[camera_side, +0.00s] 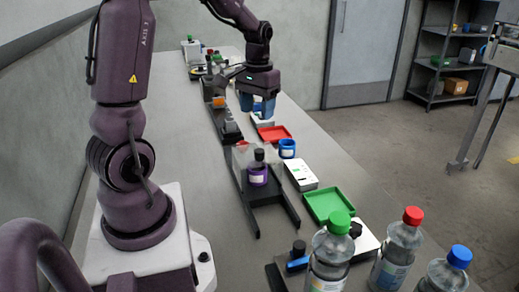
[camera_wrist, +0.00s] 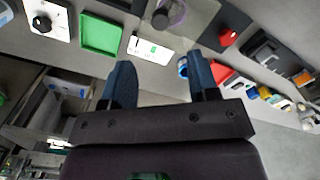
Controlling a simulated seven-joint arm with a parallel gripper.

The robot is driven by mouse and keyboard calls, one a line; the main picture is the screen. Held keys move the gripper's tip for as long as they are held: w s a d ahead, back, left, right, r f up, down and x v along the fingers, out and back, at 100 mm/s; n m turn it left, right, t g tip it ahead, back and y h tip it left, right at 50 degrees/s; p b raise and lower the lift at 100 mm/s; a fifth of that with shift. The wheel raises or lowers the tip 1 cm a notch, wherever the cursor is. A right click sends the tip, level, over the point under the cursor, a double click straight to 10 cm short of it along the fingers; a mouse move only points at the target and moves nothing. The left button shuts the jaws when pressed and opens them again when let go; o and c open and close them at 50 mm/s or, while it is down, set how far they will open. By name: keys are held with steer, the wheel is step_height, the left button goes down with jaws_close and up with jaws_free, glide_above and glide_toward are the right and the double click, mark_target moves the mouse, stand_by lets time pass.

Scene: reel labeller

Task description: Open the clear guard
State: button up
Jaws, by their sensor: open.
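A clear, faintly tinted panel that looks like the guard (camera_side: 242,156) stands on a black fixture (camera_side: 270,194) in the middle of the bench in the side view. My gripper (camera_side: 257,104) is open and empty, with blue fingers, above the bench beyond the fixture and apart from the guard. In the wrist view the fingers (camera_wrist: 162,75) are spread with nothing between them.
A red tray (camera_side: 274,133) lies below and beside my gripper. A blue cup (camera_side: 287,148), a white device (camera_side: 301,174) and a green tray (camera_side: 329,204) line the bench's right side. Several capped bottles (camera_side: 397,252) stand in front. More small equipment is at the far end.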

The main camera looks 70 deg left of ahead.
mark_target(259, 150)
steer(key=f, duration=1.2)
steer(key=shift+w+a+f, duration=0.15)
steer(key=shift+w, duration=0.2)
steer(key=shift+c, duration=0.5)
jaws_close()
steer(key=d, duration=1.3)
